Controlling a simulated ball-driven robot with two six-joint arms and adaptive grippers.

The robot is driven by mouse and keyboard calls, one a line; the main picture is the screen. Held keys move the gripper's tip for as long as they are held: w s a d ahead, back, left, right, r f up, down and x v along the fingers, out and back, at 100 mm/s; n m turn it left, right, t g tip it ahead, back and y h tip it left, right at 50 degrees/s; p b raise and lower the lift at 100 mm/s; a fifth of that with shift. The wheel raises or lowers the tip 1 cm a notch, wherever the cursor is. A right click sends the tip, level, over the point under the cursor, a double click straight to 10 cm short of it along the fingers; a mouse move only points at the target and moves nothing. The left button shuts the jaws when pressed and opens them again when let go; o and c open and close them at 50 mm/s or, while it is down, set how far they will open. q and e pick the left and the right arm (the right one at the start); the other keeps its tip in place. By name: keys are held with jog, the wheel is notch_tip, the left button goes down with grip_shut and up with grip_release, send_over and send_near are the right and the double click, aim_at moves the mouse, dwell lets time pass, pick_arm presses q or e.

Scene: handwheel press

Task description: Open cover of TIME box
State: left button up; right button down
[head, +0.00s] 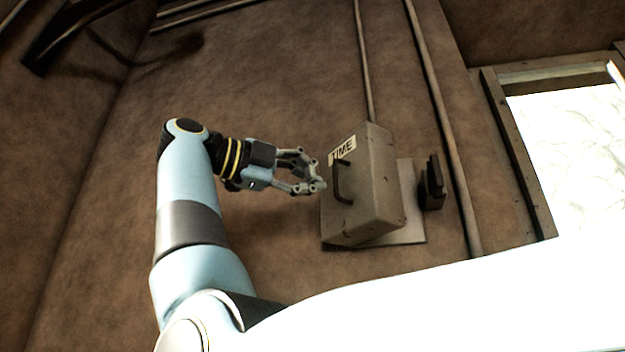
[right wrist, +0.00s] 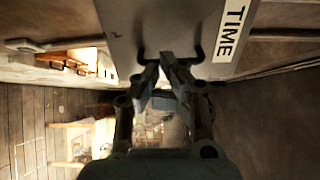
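The TIME box (head: 380,185) is a grey metal box on the brown wall, with a white label reading TIME and a dark bar handle (head: 341,182) on its front. Its cover looks closed. My right gripper (head: 320,186) is just left of the handle in the head view, fingers drawn close together. In the right wrist view, the fingertips (right wrist: 161,62) lie over the middle of the handle (right wrist: 197,54), beside the TIME label (right wrist: 234,28). Whether they are fully shut or have the bar between them is unclear. My left gripper is not in view.
A thin pipe (head: 364,60) runs to the box's top, and a thicker pipe (head: 440,120) passes on its right. A small dark fitting (head: 432,184) sits beside the box. A bright framed window (head: 570,150) is farther right. Bare wall lies around my right gripper.

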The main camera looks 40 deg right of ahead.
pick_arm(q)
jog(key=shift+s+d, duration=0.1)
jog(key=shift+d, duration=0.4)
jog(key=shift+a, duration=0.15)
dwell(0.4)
